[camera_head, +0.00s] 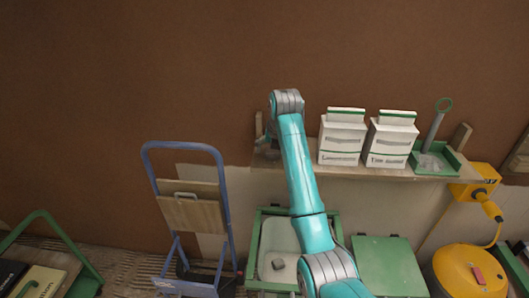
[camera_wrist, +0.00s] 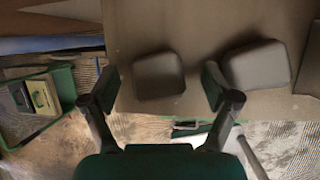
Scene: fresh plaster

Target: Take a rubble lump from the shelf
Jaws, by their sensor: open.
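Two grey, rounded lumps lie on the brown shelf (camera_wrist: 200,32) in the wrist view. One lump (camera_wrist: 158,75) lies between the lines of my two fingers, and the other lump (camera_wrist: 256,65) lies to the right, partly behind the right finger. My gripper (camera_wrist: 161,85) is open, with nothing held between its fingers. I cannot tell how far above the shelf the fingertips are.
Below are a green-rimmed bin (camera_head: 254,245) with a small grey piece inside, a green lid (camera_head: 388,262) and a yellow vacuum (camera_head: 465,272). A blue folding cart (camera_head: 150,165) stands left.

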